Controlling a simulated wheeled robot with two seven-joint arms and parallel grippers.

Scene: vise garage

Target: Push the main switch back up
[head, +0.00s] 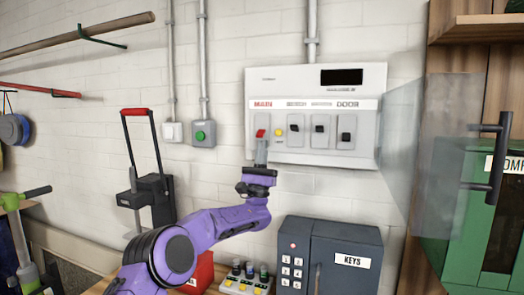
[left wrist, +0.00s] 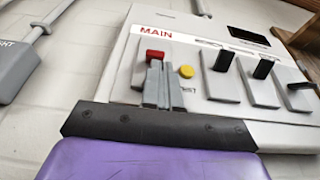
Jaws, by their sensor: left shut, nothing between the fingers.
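The main switch has a red handle (head: 261,133) at the left end of the white panel (head: 310,78), under red lettering. In the left wrist view the red handle (left wrist: 155,56) sits under the word MAIN, right at my fingertips. My left gripper (head: 261,148) is shut and empty, pointing up at the panel just below the red handle. In the left wrist view its closed fingers (left wrist: 158,80) overlap the lower part of the switch plate. I cannot tell whether they touch the handle. The handle's lower part is hidden behind them. My right gripper is not in view.
A yellow button (head: 278,132) is close right of the fingers, then several black-handled switches (head: 320,129). A grey safe (head: 330,255) labelled KEYS and a button box (head: 245,280) stand below. A transparent panel with a black handle (head: 498,160) stands at right.

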